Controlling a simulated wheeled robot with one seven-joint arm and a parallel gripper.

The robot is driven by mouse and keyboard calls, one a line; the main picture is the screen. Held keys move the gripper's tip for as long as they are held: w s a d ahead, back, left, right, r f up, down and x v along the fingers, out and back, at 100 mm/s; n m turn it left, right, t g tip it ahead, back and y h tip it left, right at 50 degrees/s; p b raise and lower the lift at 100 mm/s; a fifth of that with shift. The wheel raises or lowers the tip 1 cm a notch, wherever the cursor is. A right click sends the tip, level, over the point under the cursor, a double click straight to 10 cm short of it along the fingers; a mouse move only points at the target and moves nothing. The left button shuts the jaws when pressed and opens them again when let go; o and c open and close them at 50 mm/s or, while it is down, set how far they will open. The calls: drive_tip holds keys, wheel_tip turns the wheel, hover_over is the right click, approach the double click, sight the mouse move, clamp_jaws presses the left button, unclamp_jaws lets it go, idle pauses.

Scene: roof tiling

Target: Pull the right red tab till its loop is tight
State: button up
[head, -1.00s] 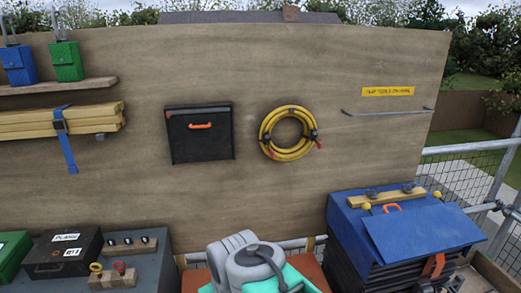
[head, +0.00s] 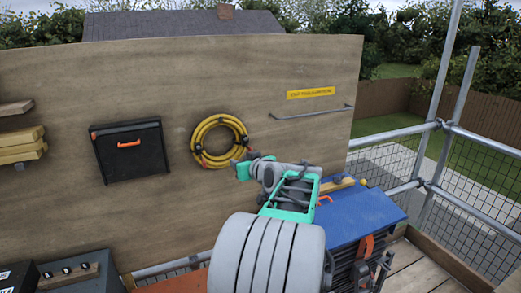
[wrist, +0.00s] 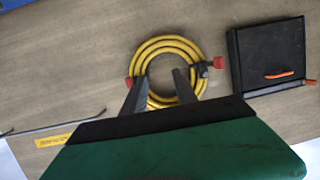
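A coil of yellow hose (head: 219,120) hangs on the plywood board in the head view, bound by dark straps with red tabs. In the wrist view the coil (wrist: 166,44) appears turned around, with one red tab (wrist: 131,83) at its left and another red tab (wrist: 219,63) with a dark strap at its right. My gripper (head: 242,166) is at the coil's lower right. In the wrist view my gripper (wrist: 158,78) is open, its fingers before the coil; contact is unclear.
A black case (head: 130,150) with an orange handle hangs left of the coil. A thin metal rail (head: 312,112) and a yellow label (head: 311,93) are to its right. A blue box (head: 365,212) stands below my arm. Scaffold poles (head: 440,125) stand at the right.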

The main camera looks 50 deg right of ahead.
drive_tip(key=h, duration=0.2)
approach(251, 148)
drive_tip(key=w, duration=0.1)
drive_tip(key=shift+m, duration=0.4)
drive_tip(key=p+x, duration=0.3)
drive_tip(key=x, duration=0.5)
drive_tip(key=shift+d+f, duration=0.1)
drive_tip(key=shift+d, duration=0.25)
drive_tip(key=shift+c, duration=0.3)
clamp_jaws()
